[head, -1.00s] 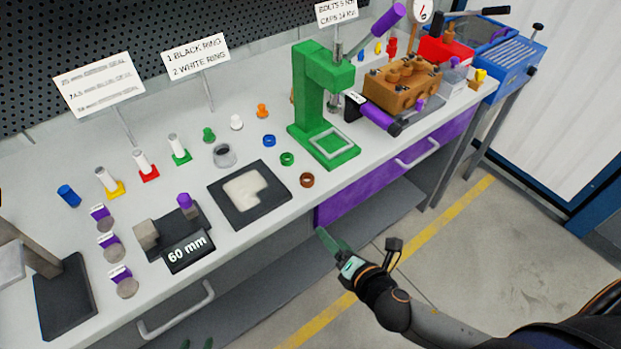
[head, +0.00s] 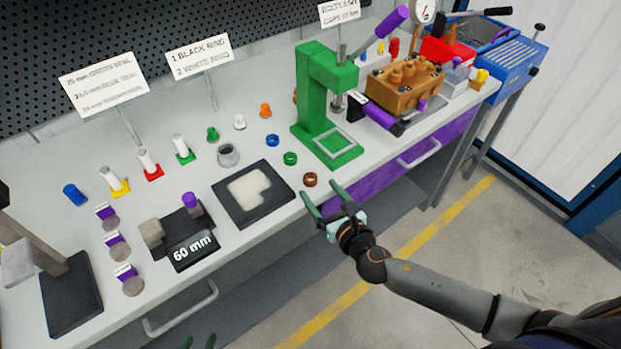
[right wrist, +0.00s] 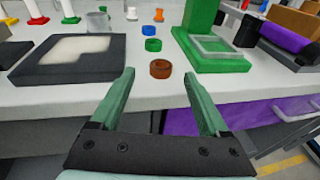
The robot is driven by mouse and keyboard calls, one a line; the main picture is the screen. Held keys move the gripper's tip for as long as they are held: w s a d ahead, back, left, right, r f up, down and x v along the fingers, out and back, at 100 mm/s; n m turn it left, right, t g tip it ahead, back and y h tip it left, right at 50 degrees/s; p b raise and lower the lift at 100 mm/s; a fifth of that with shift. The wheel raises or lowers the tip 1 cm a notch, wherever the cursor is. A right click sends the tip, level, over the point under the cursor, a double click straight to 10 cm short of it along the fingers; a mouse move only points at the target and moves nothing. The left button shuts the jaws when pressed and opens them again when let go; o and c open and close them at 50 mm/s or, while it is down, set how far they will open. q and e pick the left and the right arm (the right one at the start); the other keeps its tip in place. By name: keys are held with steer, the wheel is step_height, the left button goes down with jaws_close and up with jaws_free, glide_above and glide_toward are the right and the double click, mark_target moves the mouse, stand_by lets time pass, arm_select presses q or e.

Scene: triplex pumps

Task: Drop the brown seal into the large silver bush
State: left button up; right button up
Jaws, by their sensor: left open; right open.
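The brown seal (head: 310,180) is a small ring lying flat near the front edge of the bench, left of the green press base. It also shows in the right wrist view (right wrist: 160,69), ahead of and between the fingertips. The large silver bush (head: 228,155) is a grey hollow cylinder standing behind the black pad; it also shows in the right wrist view (right wrist: 97,22). My right gripper (head: 322,190) is open and empty at the bench's front edge, its fingers pointing at the seal without touching it. My left gripper (head: 200,343) barely shows at the bottom edge, open.
A green press (head: 325,110) stands right of the seal. A black pad (head: 253,193) with a pale inset lies to the left. Green (head: 290,158) and blue (head: 272,140) rings lie behind the seal. A purple drawer (head: 375,185) is below the bench edge.

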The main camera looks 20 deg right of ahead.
mark_target(312, 179)
steer(key=x, duration=0.5)
steer(key=shift+f, duration=0.1)
steer(key=shift+d, duration=0.1)
jaws_close()
stand_by(0.4)
